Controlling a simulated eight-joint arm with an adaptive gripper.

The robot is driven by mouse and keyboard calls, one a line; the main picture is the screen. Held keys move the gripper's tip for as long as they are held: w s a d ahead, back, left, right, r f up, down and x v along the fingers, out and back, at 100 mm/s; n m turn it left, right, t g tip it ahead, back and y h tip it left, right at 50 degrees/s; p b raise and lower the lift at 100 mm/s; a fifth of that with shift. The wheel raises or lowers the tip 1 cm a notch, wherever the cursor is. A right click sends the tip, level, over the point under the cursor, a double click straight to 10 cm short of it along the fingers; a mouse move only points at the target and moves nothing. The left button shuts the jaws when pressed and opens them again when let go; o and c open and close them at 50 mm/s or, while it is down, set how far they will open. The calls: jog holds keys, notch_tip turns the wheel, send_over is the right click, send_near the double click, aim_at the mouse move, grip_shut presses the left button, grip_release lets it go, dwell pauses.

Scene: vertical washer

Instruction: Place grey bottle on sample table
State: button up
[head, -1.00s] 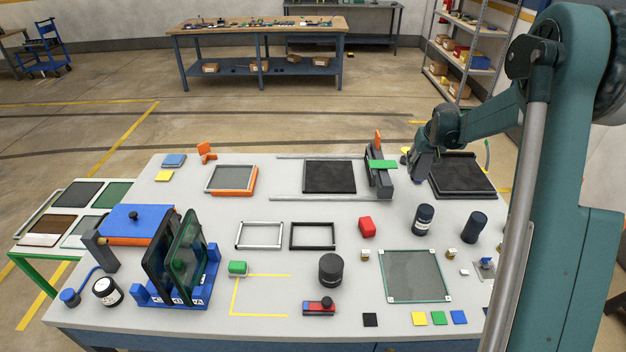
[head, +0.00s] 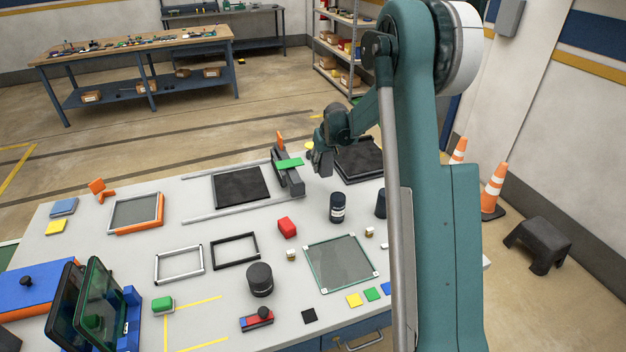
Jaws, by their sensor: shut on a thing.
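My gripper (head: 321,163) points down above the back right of the white table, in front of the black tray. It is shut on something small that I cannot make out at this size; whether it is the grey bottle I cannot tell. A dark bottle with a pale label band (head: 337,207) stands upright on the table, in front of and apart from the gripper. A second dark bottle (head: 380,204) stands to its right, partly hidden by my arm. A dark round jar (head: 260,280) stands nearer the front. I cannot tell which surface is the sample table.
The white table (head: 215,285) carries a black tray (head: 360,158), a rail fixture with a green block (head: 290,163), a red block (head: 287,227), and a glass plate (head: 340,262). Orange cones (head: 494,190) and a black stool (head: 540,243) stand on the floor at right.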

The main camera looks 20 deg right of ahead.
aim_at(327, 163)
jog(key=shift+f, duration=2.15)
jog(key=shift+f+b, duration=0.35)
jog(key=shift+f, duration=1.55)
jog(key=shift+f, duration=0.15)
jog(key=o, duration=1.2)
jog(key=shift+p+v, duration=0.5)
jog(key=shift+v, duration=5.55)
